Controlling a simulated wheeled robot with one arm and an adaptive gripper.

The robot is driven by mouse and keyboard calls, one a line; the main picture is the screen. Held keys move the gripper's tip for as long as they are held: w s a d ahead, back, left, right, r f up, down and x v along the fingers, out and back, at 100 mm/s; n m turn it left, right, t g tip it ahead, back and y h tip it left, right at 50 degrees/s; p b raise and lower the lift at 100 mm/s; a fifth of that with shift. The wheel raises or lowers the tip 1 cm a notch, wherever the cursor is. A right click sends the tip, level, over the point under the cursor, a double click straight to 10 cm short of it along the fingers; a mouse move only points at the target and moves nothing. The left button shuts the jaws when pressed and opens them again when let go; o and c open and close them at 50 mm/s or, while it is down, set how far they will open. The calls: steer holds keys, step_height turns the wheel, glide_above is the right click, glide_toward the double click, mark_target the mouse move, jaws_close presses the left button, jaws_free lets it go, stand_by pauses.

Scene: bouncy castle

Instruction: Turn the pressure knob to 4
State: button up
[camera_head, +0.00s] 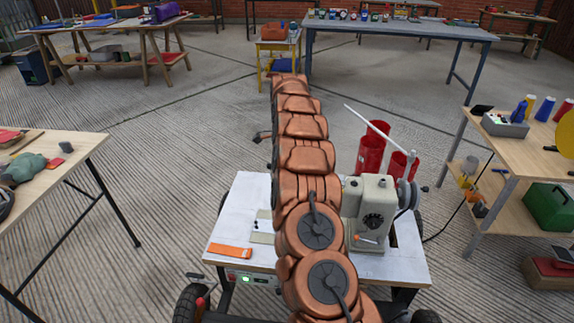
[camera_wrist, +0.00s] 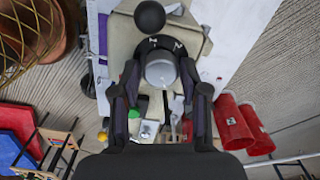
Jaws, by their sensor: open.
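In the wrist view a silver round knob (camera_wrist: 160,72) stands in front of a dark dial (camera_wrist: 178,44) with pale marks on a cream machine (camera_wrist: 122,42). The marks are too small to read. My gripper (camera_wrist: 160,66) is open, with one dark finger on each side of the knob. I cannot tell whether either finger touches it. In the head view the cream machine (camera_head: 378,195) stands on a white-topped cart (camera_head: 225,225), partly behind my copper arm. A black dial (camera_head: 373,221) shows on its near face. My gripper is hidden in the head view.
Red cylinders (camera_head: 371,150) stand behind the machine; they also show in the wrist view (camera_wrist: 230,122). An orange strip (camera_head: 230,252) lies on the cart.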

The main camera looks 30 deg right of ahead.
steer(key=shift+r, duration=0.1)
step_height(320, 180, up, 9)
step_height(320, 180, up, 3)
steer(key=shift+f, duration=0.1)
stand_by(0.6)
stand_by(0.7)
